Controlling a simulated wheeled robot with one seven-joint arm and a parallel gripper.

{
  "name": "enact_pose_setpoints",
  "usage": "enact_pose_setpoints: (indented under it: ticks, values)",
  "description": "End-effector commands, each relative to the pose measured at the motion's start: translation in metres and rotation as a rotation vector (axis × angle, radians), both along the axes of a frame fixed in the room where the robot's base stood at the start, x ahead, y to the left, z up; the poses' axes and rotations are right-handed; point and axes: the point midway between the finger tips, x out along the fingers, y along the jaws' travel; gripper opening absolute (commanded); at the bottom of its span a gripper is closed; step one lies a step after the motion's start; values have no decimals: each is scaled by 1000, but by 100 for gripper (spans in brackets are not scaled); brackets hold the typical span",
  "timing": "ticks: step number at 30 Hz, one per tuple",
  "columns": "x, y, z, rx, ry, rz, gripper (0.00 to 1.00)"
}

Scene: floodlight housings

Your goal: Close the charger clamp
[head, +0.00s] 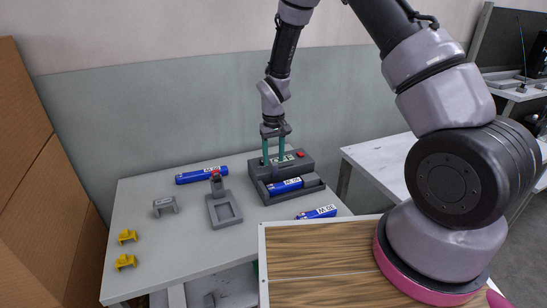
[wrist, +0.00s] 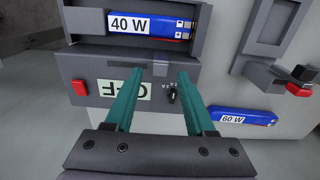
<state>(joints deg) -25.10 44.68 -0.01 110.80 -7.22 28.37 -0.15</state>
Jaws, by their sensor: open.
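The charger (head: 306,165) is a dark grey box on the table with a red button. A blue battery (head: 285,186) lies in its front tray; the wrist view shows its 40 W label (wrist: 150,24). The wrist view also shows the charger's panel (wrist: 105,66), with an upside-down OFF label and a small black knob (wrist: 171,96). My gripper (head: 273,162) is open and empty, pointing down at this panel; its teal fingers (wrist: 158,76) straddle the space between label and knob. Left of the charger, a grey fixture (head: 224,222) has a raised, red-tipped lever (head: 217,184). I cannot tell which part is the clamp.
A blue battery (head: 195,178) lies behind the fixture and another (head: 317,212) near the front right edge. A grey bracket (head: 165,206) and two yellow pieces (head: 126,262) sit at left. A wooden-topped surface (head: 310,265) stands in front.

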Motion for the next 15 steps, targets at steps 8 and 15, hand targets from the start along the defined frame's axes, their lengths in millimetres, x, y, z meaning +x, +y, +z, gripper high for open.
enact_pose_setpoints:
  ticks: [8, 15]
  values:
    - [0, 0, -4, 0, 0, -1, 55]
    - [0, 0, -4, 0, 0, -1, 0]
